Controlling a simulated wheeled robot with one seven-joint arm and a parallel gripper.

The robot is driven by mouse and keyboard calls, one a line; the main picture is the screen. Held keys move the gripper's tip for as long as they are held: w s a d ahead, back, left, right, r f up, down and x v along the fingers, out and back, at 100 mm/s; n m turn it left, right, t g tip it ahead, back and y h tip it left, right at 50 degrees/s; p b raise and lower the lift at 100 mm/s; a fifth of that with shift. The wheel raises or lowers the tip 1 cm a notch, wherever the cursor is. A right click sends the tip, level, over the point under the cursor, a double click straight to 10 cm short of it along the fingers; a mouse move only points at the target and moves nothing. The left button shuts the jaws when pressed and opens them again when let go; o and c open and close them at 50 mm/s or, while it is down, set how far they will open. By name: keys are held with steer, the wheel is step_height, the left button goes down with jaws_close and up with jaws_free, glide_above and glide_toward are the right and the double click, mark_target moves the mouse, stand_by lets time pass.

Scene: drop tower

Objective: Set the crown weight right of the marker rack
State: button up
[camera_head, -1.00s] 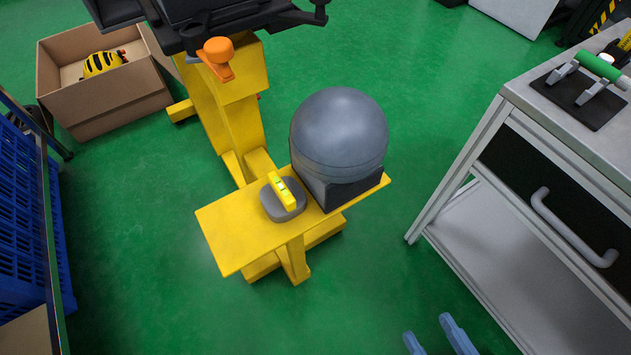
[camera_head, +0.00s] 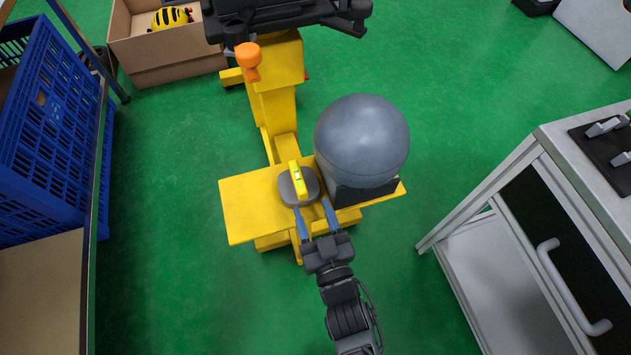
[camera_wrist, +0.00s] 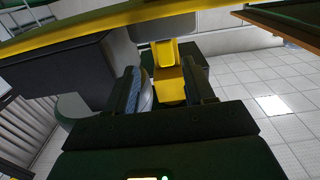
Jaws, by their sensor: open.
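A grey rounded weight (camera_head: 311,187) with a yellow bar handle (camera_head: 297,178), likely the crown weight, sits on a yellow platform (camera_head: 245,210). It stands left of a large grey ball. My gripper (camera_head: 314,207) is open, with its two blue fingers at the weight's near side. In the wrist view the yellow handle (camera_wrist: 165,52) shows between and beyond the fingers (camera_wrist: 165,85); contact cannot be told. A black plate with grey brackets (camera_head: 612,150), possibly the marker rack, lies on the grey-topped cart at the right, cut off by the picture edge.
The grey ball (camera_head: 362,135) on its black block is close to my fingers' right. The yellow tower column (camera_head: 277,100) with an orange knob (camera_head: 248,58) rises behind. A blue crate (camera_head: 45,130) and a cardboard box (camera_head: 165,55) stand left. Green floor separates platform and cart (camera_head: 580,185).

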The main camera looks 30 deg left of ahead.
mark_target(303, 195)
steer(key=x, duration=0.2)
steer(key=shift+w+a, duration=0.2)
steer(key=shift+s+a+b+x, duration=0.15)
steer(key=shift+b+x, duration=0.15)
steer(key=shift+x, duration=1)
steer(key=shift+s+a+b+x, duration=0.15)
steer(key=shift+b+x, duration=0.1)
steer(key=shift+x, duration=1.05)
steer(key=shift+r, duration=0.2)
steer(key=shift+c, duration=0.4)
jaws_close()
steer(key=shift+r, duration=0.2)
